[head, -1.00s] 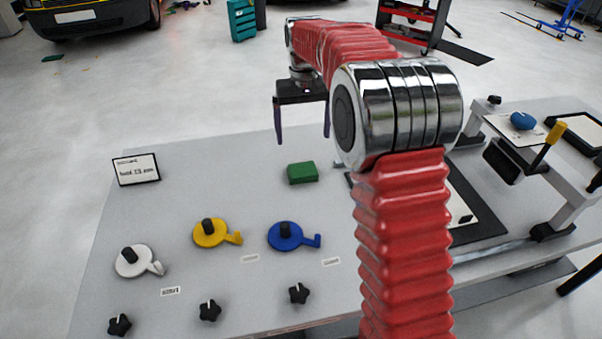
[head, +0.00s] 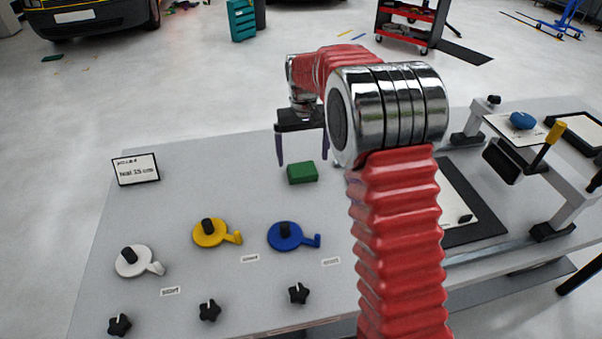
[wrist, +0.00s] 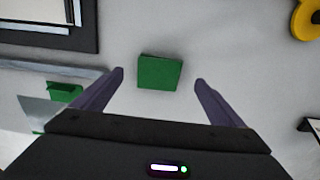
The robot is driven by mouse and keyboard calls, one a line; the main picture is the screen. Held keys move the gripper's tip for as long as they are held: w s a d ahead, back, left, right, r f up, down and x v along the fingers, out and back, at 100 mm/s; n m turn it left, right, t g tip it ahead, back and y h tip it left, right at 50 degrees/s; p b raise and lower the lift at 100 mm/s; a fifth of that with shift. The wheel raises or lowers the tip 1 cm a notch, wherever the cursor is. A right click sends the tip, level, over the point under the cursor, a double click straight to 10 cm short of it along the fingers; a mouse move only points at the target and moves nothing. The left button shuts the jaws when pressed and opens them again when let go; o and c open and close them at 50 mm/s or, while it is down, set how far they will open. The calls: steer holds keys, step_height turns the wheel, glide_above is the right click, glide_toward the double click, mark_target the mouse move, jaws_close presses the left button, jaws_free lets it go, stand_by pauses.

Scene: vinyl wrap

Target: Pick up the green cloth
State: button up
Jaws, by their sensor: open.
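The green cloth (head: 302,172) is a small folded block lying on the grey table. It also shows in the wrist view (wrist: 160,72), just beyond the fingertips and roughly centred between them. My gripper (head: 302,162) is open and empty, its two purple fingers pointing down above the table close to the cloth. In the wrist view my gripper (wrist: 160,78) has its fingers wide apart, with the cloth apart from both. The exact height of the fingertips over the cloth is hard to tell.
Yellow (head: 210,233), blue (head: 285,237) and white (head: 133,261) round pieces with handles lie nearer the front. A small sign (head: 136,169) stands at left. A dark-framed panel (head: 474,236) and a raised stand (head: 563,200) are at right.

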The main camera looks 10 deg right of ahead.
mark_target(303, 172)
steer(key=shift+f, duration=0.25)
steer(key=shift+f, duration=2.6)
steer(key=shift+c, duration=0.4)
steer(key=c, duration=1.1)
